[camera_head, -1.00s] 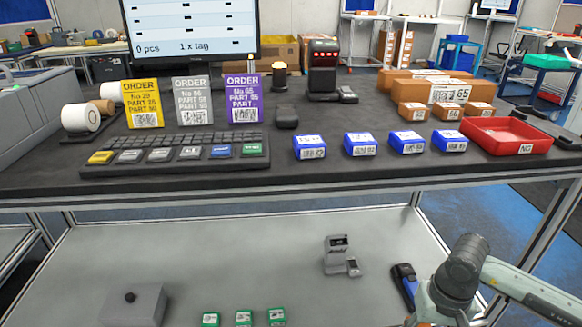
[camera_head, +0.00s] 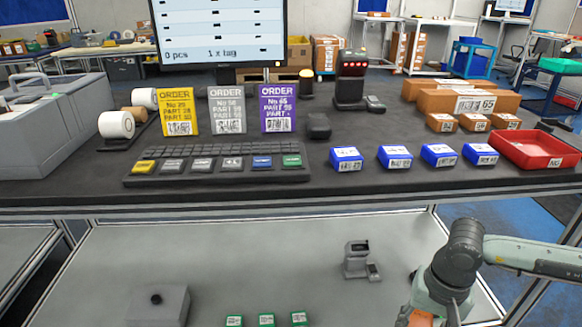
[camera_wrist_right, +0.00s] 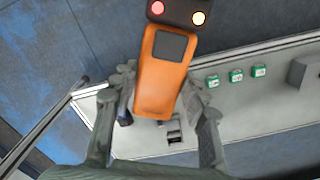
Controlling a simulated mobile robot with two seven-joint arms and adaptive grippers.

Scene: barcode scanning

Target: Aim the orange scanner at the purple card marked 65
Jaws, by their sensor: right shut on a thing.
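The purple card (camera_head: 277,108) reads "ORDER No 65" with a barcode and stands upright on the bench, rightmost of three order cards. The orange scanner (camera_wrist_right: 165,72) is between the fingers of my right gripper (camera_wrist_right: 160,95), which is shut on it. Its dark head with a red and a yellow light is at the top of the wrist view. In the head view only a bit of orange (camera_head: 419,318) shows at the bottom edge, below my right arm. The scanner is low, in front of the bench and well away from the card. My left gripper is not in view.
A yellow card (camera_head: 177,108) and a grey card (camera_head: 227,109) stand left of the purple one. A keyboard (camera_head: 215,165) lies before them. Several blue boxes (camera_head: 394,157) and a red tray (camera_head: 540,149) are to the right. A grey scanner-like device (camera_head: 358,260) stands on the lower shelf.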

